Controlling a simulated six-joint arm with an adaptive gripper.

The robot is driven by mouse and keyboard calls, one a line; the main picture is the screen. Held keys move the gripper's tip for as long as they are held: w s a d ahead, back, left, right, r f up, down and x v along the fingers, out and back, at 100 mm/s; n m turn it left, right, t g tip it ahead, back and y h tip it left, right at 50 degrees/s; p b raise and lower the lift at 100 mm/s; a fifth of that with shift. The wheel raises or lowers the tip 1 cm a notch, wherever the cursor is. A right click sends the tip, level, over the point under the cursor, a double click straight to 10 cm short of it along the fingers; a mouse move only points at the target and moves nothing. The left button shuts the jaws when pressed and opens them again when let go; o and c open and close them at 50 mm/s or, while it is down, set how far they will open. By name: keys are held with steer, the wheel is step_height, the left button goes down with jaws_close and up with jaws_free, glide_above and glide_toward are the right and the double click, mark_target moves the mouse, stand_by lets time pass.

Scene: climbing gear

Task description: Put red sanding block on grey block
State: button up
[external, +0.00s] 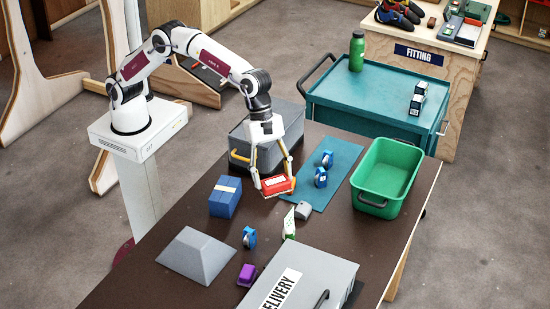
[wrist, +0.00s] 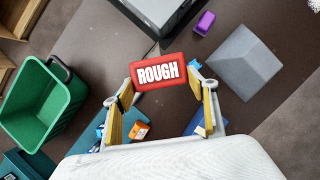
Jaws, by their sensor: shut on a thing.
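The red sanding block (external: 278,186) is between the fingertips of my gripper (external: 275,190), which is shut on it. It appears to be held above the dark table. In the wrist view the red block (wrist: 160,73) shows the word ROUGH between the fingertips of my gripper (wrist: 165,84). A large grey block with sloping sides (external: 197,254) sits at the table's left front, apart from my gripper; it also shows at the upper right of the wrist view (wrist: 238,62).
A blue block (external: 225,196), blue tape-like items (external: 249,238), a purple block (external: 247,274) and a white-green item (external: 289,222) lie nearby. A grey DELIVERY box (external: 310,270) is in front, a green bin (external: 390,175) at right, and a grey crate (external: 285,125) behind.

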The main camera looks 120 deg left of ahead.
steer(key=s+d+r+m+g, duration=0.1)
steer(key=s+d, duration=0.3)
steer(key=d, duration=0.2)
steer(key=s+d+m, duration=0.2)
steer(key=s+d, duration=0.1)
steer(key=d, duration=0.4)
steer(key=m+g+h, duration=0.1)
steer(key=m, duration=0.2)
glide_above(193, 237)
steer(key=a, duration=0.2)
steer(key=f, duration=0.1)
steer(key=shift+s+d, duration=0.25)
steer(key=shift+s, duration=0.1)
steer(key=shift+f, duration=0.1)
steer(key=shift+f, duration=2.45)
steer(key=shift+f, duration=2.5)
steer(key=shift+f, duration=0.15)
